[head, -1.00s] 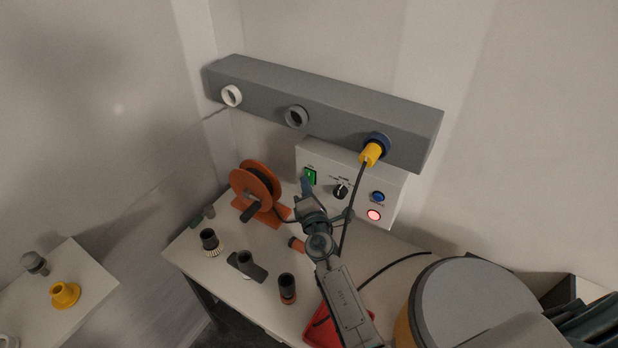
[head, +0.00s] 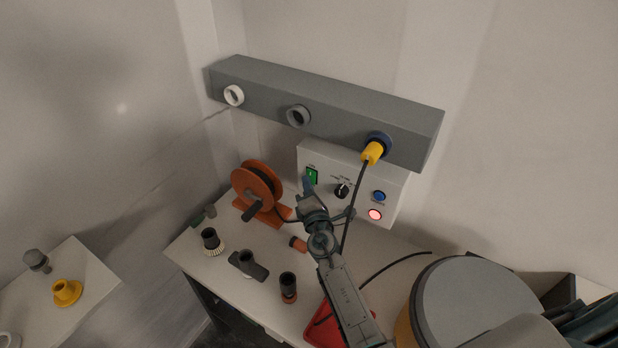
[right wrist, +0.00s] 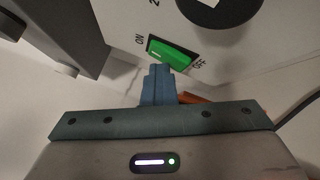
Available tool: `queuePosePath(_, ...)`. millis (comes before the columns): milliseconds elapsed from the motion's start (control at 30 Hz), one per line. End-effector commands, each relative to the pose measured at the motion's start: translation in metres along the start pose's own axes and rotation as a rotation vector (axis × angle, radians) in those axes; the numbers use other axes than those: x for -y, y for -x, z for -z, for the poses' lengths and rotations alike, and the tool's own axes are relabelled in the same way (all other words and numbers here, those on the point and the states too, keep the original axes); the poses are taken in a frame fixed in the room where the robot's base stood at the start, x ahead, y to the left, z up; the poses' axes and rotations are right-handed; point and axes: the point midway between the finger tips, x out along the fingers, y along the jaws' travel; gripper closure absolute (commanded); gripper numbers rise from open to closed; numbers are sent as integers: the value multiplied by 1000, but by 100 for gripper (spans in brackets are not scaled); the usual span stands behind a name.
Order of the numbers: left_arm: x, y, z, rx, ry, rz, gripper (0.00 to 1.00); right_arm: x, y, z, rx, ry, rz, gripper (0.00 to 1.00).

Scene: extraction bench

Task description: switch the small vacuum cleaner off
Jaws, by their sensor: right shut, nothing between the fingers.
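A white control box (head: 360,183) stands at the back of the bench. It carries a green rocker switch (head: 311,176), marked ON and OFF in the right wrist view (right wrist: 171,54). My right gripper (head: 307,184) is shut and empty, its blue fingertips (right wrist: 163,72) right at the switch's lower edge, overlapping it in the right wrist view. I cannot tell whether they touch it, nor which side of the rocker is pressed. A round grey-lidded drum (head: 480,295) is at lower right; I cannot tell whether it is the vacuum cleaner. My left gripper is not in view.
The box also has a black knob (head: 342,191), a blue button (head: 379,196) and a glowing red button (head: 375,214). A grey duct (head: 330,110) runs above. An orange reel (head: 257,185) stands left of my gripper. A black hose passes close to my right arm.

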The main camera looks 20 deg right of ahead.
Motion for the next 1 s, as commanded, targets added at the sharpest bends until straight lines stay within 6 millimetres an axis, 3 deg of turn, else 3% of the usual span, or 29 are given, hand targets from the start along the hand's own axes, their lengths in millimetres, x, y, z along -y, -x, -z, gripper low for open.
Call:
queuePosePath(33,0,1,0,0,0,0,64,-7,-5,-8,17,5,-14,100)
queuePosePath(333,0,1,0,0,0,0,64,-8,-5,-9,18,7,-15,100)
queuePosePath(1000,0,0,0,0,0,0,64,-13,4,-2,17,4,-13,100)
